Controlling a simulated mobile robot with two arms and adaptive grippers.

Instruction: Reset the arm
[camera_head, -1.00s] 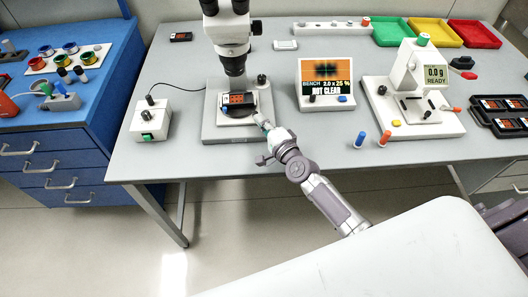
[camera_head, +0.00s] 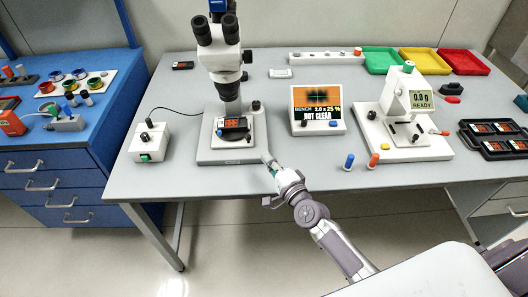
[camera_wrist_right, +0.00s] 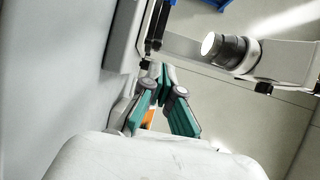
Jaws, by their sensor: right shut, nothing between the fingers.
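My right arm comes in from the lower right of the head view. My right gripper (camera_head: 268,161) is shut and empty, just off the front right corner of the microscope base (camera_head: 215,154). In the right wrist view its teal-padded fingers meet at the tips (camera_wrist_right: 163,72). A dark module with orange cells (camera_head: 233,125) lies on the microscope stage, apart from the gripper. My left gripper is out of view.
The microscope (camera_head: 222,55) stands behind the gripper. A control box (camera_head: 150,141) is to its left. The table front (camera_head: 400,174) is mostly clear.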

